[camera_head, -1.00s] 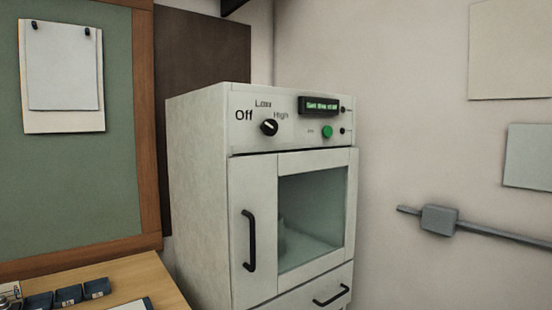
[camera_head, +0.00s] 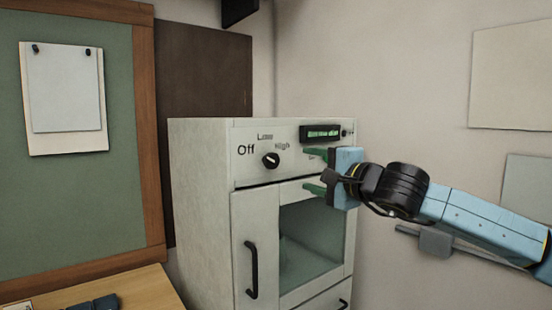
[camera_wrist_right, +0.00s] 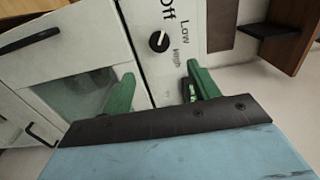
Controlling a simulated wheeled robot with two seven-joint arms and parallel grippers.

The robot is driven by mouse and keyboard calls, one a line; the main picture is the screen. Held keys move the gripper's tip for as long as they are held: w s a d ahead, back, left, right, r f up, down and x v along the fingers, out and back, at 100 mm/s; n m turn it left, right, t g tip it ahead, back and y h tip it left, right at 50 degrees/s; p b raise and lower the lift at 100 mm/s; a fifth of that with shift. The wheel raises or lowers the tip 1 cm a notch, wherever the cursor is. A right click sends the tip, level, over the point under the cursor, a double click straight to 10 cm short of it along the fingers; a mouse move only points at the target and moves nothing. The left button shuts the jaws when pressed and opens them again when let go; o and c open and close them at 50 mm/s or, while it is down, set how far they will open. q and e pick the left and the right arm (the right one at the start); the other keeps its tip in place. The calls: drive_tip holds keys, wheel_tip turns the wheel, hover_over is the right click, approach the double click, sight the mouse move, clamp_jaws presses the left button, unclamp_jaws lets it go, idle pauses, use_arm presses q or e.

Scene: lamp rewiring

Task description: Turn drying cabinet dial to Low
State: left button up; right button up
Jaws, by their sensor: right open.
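The drying cabinet (camera_head: 203,180) is a pale box with a control panel along its top front. Its black dial (camera_head: 271,160) has a white pointer mark and sits below the labels Off, Low and High. The dial also shows in the right wrist view (camera_wrist_right: 158,41), ahead of the fingers and apart from them. My right gripper (camera_head: 314,171) is in front of the panel, right of the dial, with its green fingers apart and nothing between them. It covers the green button's area. In the right wrist view the fingers (camera_wrist_right: 160,87) are spread. My left gripper is not in view.
A glass-windowed door (camera_head: 315,230) with a black handle (camera_head: 251,270) is below the panel. A small display (camera_head: 320,133) is above the right gripper. A wooden table (camera_head: 140,290) is at lower left. A grey wall rail with a box (camera_head: 437,242) is behind my right arm.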

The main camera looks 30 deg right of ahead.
sight(274, 162)
drive_tip(key=w+p, duration=0.2)
drive_tip(key=w, duration=0.2)
drive_tip(key=w+p, duration=0.2)
drive_tip(key=w, duration=0.2)
drive_tip(key=w+a+p, duration=0.1)
drive_tip(key=w+p, duration=0.2)
drive_tip(key=w, duration=0.1)
drive_tip(key=shift+r, duration=0.1)
drive_tip(key=shift+w, duration=0.6)
drive_tip(key=c, duration=0.9)
drive_tip(key=shift+f, duration=0.2)
drive_tip(key=shift+c, duration=0.2)
